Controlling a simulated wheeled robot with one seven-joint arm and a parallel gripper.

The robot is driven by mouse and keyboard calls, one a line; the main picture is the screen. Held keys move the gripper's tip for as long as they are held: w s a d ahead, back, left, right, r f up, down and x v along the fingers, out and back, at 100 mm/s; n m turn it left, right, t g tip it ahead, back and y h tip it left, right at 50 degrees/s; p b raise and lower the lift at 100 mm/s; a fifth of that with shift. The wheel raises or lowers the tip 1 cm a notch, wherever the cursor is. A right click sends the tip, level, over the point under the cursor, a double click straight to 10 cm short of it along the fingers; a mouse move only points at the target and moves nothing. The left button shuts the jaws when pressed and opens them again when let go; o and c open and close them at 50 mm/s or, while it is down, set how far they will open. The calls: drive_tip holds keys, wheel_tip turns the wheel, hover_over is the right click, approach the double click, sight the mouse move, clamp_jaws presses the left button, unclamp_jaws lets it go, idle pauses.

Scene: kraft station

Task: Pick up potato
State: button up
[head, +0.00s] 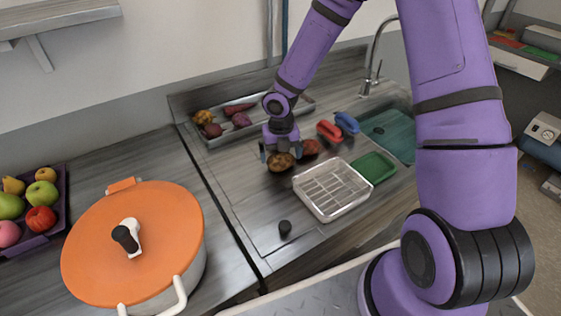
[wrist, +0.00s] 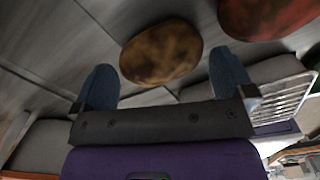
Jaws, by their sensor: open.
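The potato (head: 281,162) is brown and oval and lies on the grey counter, left of a reddish vegetable. In the wrist view the potato (wrist: 162,52) shows between and beyond the two blue fingertips. My gripper (head: 280,148) is open and stands directly over the potato in the head view. In the wrist view my gripper (wrist: 168,85) has its fingers apart, one on each side of the potato's near end. I cannot tell whether a finger touches it.
A reddish vegetable (head: 310,147) lies close right of the potato, also in the wrist view (wrist: 268,15). A clear wire-patterned basket (head: 345,207) and green container (head: 374,167) stand right. A metal tray (head: 298,108) with vegetables lies behind. An orange-lidded pot (head: 92,255) stands left.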

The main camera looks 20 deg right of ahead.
sight(284, 156)
drive_tip(key=shift+f, duration=1.2)
drive_tip(key=c, duration=0.6)
drive_tip(key=shift+c, duration=0.2)
drive_tip(key=shift+r, duration=0.1)
wheel_tip(284, 156, up, 9)
drive_tip(key=shift+f, duration=0.1)
drive_tip(key=shift+s+d+r, duration=0.2)
drive_tip(key=shift+d+r, duration=0.2)
drive_tip(key=shift+r, duration=0.2)
drive_tip(key=s+d+f, duration=0.1)
drive_tip(key=s+d, duration=0.2)
drive_tip(key=d, duration=0.5)
drive_tip(key=s+d+f, duration=0.1)
drive_tip(key=s+d, duration=0.3)
drive_tip(key=d, duration=0.3)
drive_tip(key=s+d+f, duration=0.1)
drive_tip(key=s+d, duration=0.2)
drive_tip(key=d, duration=0.5)
drive_tip(key=shift+s+d+f, duration=0.25)
drive_tip(key=shift+d+f, duration=0.05)
drive_tip(key=shift+s+d+f, duration=0.35)
drive_tip(key=shift+d+f, duration=0.1)
drive_tip(key=shift+d, duration=0.3)
